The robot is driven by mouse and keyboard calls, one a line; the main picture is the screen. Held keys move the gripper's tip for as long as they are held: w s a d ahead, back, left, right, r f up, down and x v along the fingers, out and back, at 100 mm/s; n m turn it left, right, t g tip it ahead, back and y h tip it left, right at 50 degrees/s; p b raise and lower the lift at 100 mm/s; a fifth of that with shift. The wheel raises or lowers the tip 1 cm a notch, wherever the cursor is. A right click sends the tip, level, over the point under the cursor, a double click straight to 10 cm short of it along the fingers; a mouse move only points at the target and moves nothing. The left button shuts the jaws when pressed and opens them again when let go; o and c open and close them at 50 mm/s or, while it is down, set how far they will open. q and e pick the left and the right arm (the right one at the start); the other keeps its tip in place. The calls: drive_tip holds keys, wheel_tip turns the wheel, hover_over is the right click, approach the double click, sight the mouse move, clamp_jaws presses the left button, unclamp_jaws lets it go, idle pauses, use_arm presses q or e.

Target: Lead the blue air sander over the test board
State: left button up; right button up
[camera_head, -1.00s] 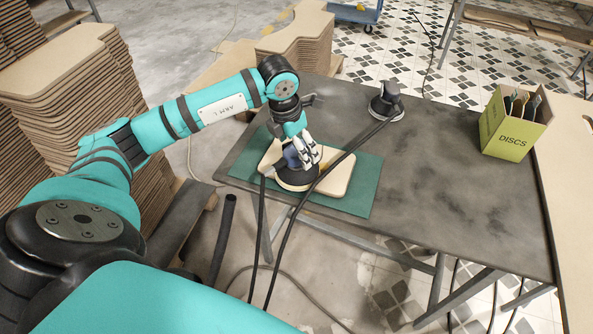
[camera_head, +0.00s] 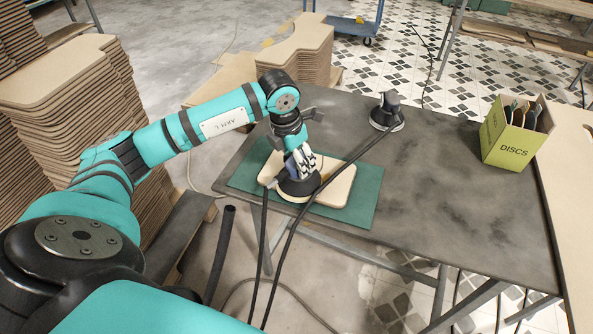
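The blue air sander (camera_head: 297,186) sits on the pale test board (camera_head: 335,190), over its left half. Its dark round pad lies at the board's front edge. The board lies on a green mat (camera_head: 366,198) on the dark table. My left gripper (camera_head: 301,166) reaches down onto the sander's top, its light fingers around the body. It looks shut on the sander, and the fingers hide much of the blue housing. My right gripper is not in view.
A second dark sander (camera_head: 386,112) stands at the table's back edge. A box marked DISCS (camera_head: 515,132) stands at the right. Two dark hoses (camera_head: 285,250) hang over the front edge. Stacked curved boards (camera_head: 80,90) rise at the left. The table's (camera_head: 455,200) middle right is clear.

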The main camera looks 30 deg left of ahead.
use_arm(q)
drive_tip(key=shift+w+r+p, duration=0.1)
drive_tip(key=shift+r+p, duration=0.35)
drive_tip(key=shift+r, duration=0.3)
drive_tip(key=shift+c, duration=0.3)
drive_tip(key=shift+w+p+v, duration=0.2)
drive_tip(key=shift+p+v, duration=0.35)
drive_tip(key=shift+v, duration=0.35)
drive_tip(key=shift+w+p+v, duration=0.2)
drive_tip(key=shift+p+v, duration=0.3)
drive_tip(key=shift+v, duration=0.4)
drive_tip(key=shift+s+d+r, duration=0.1)
drive_tip(key=shift+f+b, duration=0.3)
drive_tip(key=shift+f, duration=0.05)
drive_tip(key=shift+f+b, duration=0.3)
drive_tip(key=shift+f, duration=0.05)
drive_tip(key=shift+s+b+x, duration=0.15)
drive_tip(key=shift+b+x, duration=0.55)
drive_tip(key=shift+x, duration=0.1)
drive_tip(key=shift+s+b+x, duration=0.2)
drive_tip(key=shift+b+x, duration=0.5)
drive_tip(key=shift+x, duration=0.1)
drive_tip(key=shift+o, duration=0.8)
clamp_jaws()
